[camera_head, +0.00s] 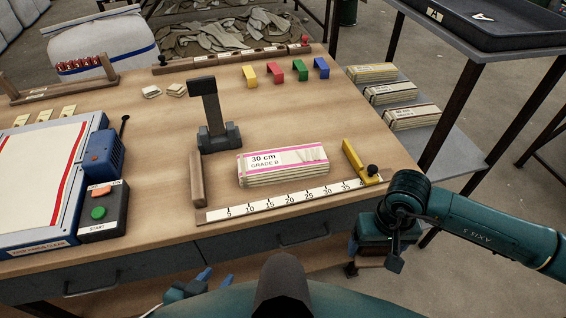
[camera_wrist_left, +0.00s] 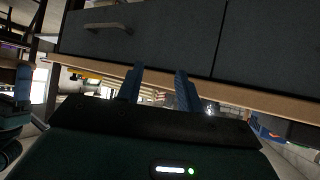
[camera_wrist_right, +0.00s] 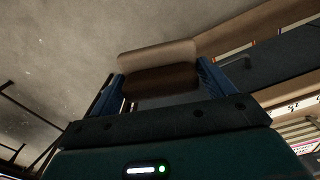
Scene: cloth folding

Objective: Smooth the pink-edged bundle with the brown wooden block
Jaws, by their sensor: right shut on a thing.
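The pink-edged bundle (camera_head: 283,178) lies on the workbench behind the numbered ruler strip, with a label reading 30 cm GRADE B. Its top shows a few uneven, crumpled bits at the right end. My right gripper (camera_head: 355,268) is beyond the bench's front edge, right of the bundle and apart from it. It is shut on the brown wooden block (camera_wrist_right: 158,72), which spans between its blue fingers in the right wrist view. My left gripper (camera_head: 195,282) is below the front edge, with fingers apart and empty in the left wrist view (camera_wrist_left: 158,88).
A dark press-like stand (camera_head: 217,135) rises behind the bundle. A yellow stop (camera_head: 360,163) sits at the ruler's right end, a wooden bar (camera_head: 197,180) at its left. A control box (camera_head: 104,212) stands left. Coloured clips (camera_head: 275,71) lie behind. Drawers (camera_head: 300,236) front the bench.

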